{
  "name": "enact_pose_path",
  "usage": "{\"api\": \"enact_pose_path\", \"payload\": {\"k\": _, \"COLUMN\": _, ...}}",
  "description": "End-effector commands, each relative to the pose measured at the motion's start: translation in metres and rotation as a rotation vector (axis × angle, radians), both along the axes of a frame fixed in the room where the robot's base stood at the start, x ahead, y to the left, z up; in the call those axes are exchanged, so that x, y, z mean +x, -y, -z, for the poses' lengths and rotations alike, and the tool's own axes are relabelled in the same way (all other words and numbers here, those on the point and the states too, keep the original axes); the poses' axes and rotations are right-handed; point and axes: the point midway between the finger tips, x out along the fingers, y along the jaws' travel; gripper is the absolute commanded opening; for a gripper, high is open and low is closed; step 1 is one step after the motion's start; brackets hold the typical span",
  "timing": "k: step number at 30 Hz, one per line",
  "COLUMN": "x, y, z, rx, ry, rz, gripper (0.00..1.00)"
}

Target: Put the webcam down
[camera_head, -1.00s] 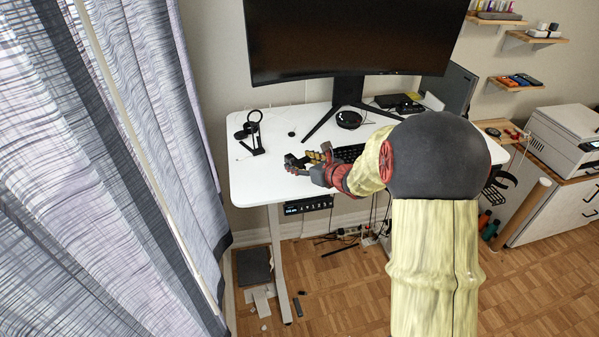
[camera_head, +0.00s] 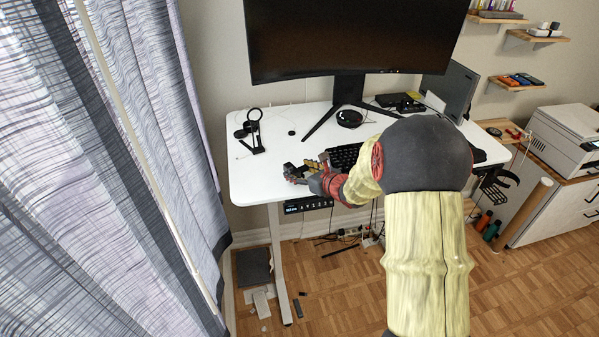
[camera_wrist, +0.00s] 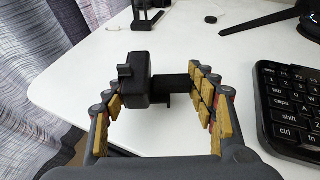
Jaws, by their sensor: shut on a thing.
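The webcam (camera_wrist: 137,80) is a small black body with a short black bar reaching to the right. It lies crosswise between the fingers in the wrist view, near the front edge of the white desk (camera_wrist: 185,50). My gripper (camera_wrist: 160,88) is shut on it, with yellow-padded fingers on both sides. In the head view my gripper (camera_head: 300,173) is low over the front left part of the desk, and the webcam is too small to make out clearly there. I cannot tell whether the webcam touches the desktop.
A black keyboard (camera_wrist: 290,108) lies close to the right of my gripper. A black stand with a ring (camera_head: 252,130) is at the desk's back left. A large monitor (camera_head: 345,40) stands behind. White desktop between the stand and my gripper is mostly clear.

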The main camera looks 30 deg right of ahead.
Motion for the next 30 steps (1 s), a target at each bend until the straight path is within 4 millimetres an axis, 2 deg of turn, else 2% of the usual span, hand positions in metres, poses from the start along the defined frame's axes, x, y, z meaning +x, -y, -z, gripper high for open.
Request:
{"api": "enact_pose_path", "payload": {"k": 7, "x": 0.0002, "y": 0.0001, "z": 0.0034, "rx": -0.001, "ry": 0.001, "rz": 0.0, "gripper": 0.28}}
{"api": "enact_pose_path", "payload": {"k": 8, "x": 0.0, "y": 0.0, "z": 0.0037, "rx": 0.0, "ry": 0.0, "rz": 0.0, "gripper": 0.57}}
{"api": "enact_pose_path", "payload": {"k": 17, "x": 0.0, "y": 0.0, "z": 0.0035, "rx": 0.0, "ry": 0.0, "rz": 0.0, "gripper": 0.74}}
{"api": "enact_pose_path", "payload": {"k": 30, "x": -0.0001, "y": 0.0, "z": -0.0014, "rx": 0.0, "ry": 0.0, "rz": 0.0, "gripper": 0.75}}
